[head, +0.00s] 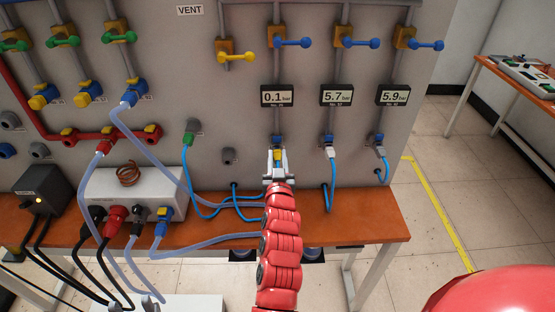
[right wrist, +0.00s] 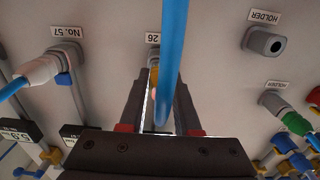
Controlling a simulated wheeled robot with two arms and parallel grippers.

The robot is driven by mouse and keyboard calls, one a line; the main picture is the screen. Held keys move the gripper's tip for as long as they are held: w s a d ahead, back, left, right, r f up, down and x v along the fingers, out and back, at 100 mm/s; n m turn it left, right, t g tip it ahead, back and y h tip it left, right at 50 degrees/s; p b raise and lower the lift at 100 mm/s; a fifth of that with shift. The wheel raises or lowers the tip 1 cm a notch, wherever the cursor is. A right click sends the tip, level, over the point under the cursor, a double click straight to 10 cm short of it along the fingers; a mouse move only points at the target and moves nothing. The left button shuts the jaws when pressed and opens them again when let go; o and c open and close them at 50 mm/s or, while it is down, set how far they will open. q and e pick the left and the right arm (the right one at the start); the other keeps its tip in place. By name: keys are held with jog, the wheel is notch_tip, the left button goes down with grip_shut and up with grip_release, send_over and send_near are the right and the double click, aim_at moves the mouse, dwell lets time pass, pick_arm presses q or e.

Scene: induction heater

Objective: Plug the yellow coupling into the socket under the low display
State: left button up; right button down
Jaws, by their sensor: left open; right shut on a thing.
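The low display (head: 277,96) reads 0.1 bar. The socket (head: 277,140) is on the grey panel below it, and shows as No. 26 in the right wrist view (right wrist: 153,53). My right gripper (head: 277,167) is shut on the yellow coupling (head: 277,155), right below this socket. In the right wrist view the yellow coupling (right wrist: 154,76) is between the fingers, lined up with the socket and apparently touching it. The blue hose partly covers it, so I cannot tell how deep it sits. My left gripper is not in view.
Neighbouring sockets hold a white coupling (head: 330,152) and a grey-white one (head: 380,148), with blue hoses. An empty holder (head: 228,155) and a green coupling (head: 189,138) are to the left. The orange bench (head: 340,228) runs below, with a white box (head: 102,188) and several hoses.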

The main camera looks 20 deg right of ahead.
jog(key=shift+w+d, duration=0.1)
jog(key=shift+w, duration=0.15)
jog(key=c, duration=0.5)
grip_release()
jog(key=shift+c, duration=0.2)
